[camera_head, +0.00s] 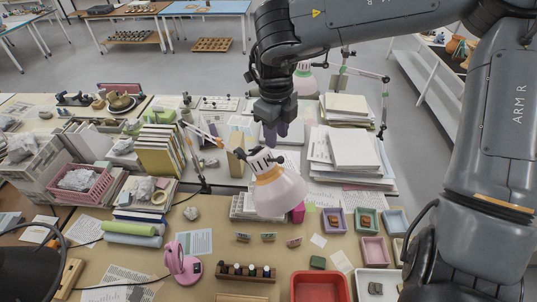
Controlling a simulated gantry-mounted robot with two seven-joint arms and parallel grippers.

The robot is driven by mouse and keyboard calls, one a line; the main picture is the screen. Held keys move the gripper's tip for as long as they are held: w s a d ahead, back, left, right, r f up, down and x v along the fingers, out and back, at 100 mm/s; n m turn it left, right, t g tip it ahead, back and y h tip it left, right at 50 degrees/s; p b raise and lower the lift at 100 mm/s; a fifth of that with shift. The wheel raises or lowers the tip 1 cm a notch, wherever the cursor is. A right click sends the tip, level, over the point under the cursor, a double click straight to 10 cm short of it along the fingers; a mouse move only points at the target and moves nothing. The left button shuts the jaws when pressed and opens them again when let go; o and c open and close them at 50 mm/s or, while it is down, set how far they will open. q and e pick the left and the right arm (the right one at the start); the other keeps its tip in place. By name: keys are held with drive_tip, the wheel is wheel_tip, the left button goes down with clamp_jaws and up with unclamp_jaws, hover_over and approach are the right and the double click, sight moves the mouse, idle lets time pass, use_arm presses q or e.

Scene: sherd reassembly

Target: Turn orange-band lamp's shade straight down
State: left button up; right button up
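The orange-band lamp's shade (280,194) is pale pink with an orange band near its top, in the middle of the head view. My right gripper (277,128) hangs from above, just over the lamp's dark neck. It is seen from behind, and I cannot tell whether it touches the lamp or how its fingers stand. My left gripper is not in view.
A second pink lamp with a green band (305,78) stands behind my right wrist. Paper stacks (354,147) lie right of the shade.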

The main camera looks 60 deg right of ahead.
sight(278, 158)
drive_tip(key=f, duration=0.3)
drive_tip(key=f+p, duration=0.1)
drive_tip(key=f, duration=0.1)
drive_tip(key=f+p, duration=0.1)
drive_tip(key=f, duration=0.2)
drive_tip(key=shift+s+d+f, duration=0.2)
drive_tip(key=shift+s+f, duration=0.1)
drive_tip(key=shift+f, duration=0.65)
clamp_jaws()
